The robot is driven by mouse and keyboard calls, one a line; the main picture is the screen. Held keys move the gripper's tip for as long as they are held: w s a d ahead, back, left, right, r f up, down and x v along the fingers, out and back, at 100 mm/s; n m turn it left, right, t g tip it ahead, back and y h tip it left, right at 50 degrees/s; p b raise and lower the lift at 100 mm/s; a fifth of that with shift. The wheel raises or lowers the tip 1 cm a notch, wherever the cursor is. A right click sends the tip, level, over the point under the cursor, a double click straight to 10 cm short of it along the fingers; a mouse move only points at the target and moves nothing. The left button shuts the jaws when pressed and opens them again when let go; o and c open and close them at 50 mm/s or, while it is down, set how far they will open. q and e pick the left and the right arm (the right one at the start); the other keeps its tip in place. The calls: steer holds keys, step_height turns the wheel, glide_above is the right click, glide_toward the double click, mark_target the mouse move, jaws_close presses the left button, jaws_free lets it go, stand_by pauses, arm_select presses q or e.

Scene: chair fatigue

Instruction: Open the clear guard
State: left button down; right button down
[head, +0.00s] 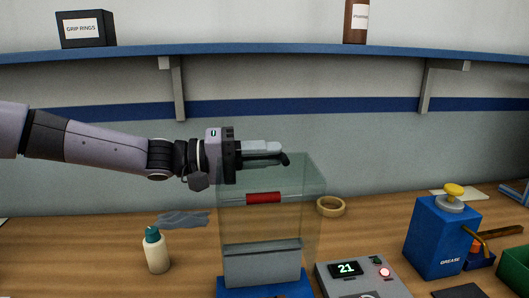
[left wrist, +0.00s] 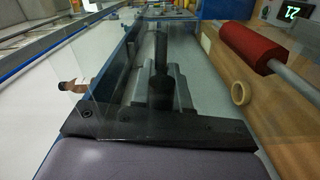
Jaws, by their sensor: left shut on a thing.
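The clear guard (head: 270,220) is a see-through box-shaped cover over a grey and blue machine on the bench. A red handle (head: 263,197) sits across its upper front. In the left wrist view the red handle (left wrist: 253,45) shows at the upper right on a metal rod, apart from the fingers. My left gripper (head: 283,157) is at the guard's top edge, above and behind the handle. It is shut on the guard; the exact contact is hard to see through the clear material. In the left wrist view the gripper (left wrist: 160,60) has its fingers close together. My right gripper is not in view.
A control box (head: 362,280) reading 21 stands at the guard's lower right. A tape roll (head: 331,206) lies behind it. A white bottle (head: 155,250) stands left. A blue grease can (head: 440,238) stands right. A blue-edged shelf (head: 270,48) runs above.

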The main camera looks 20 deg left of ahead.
mark_target(226, 158)
arm_select(q)
steer(key=shift+f, duration=0.35)
steer(key=c, duration=1.1)
jaws_free()
steer(key=shift+r, duration=0.15)
steer(key=shift+a+r, duration=0.1)
steer(key=shift+a, duration=0.05)
steer(key=v, duration=0.6)
steer(key=shift+s+a, duration=0.3)
steer(key=shift+a, duration=0.1)
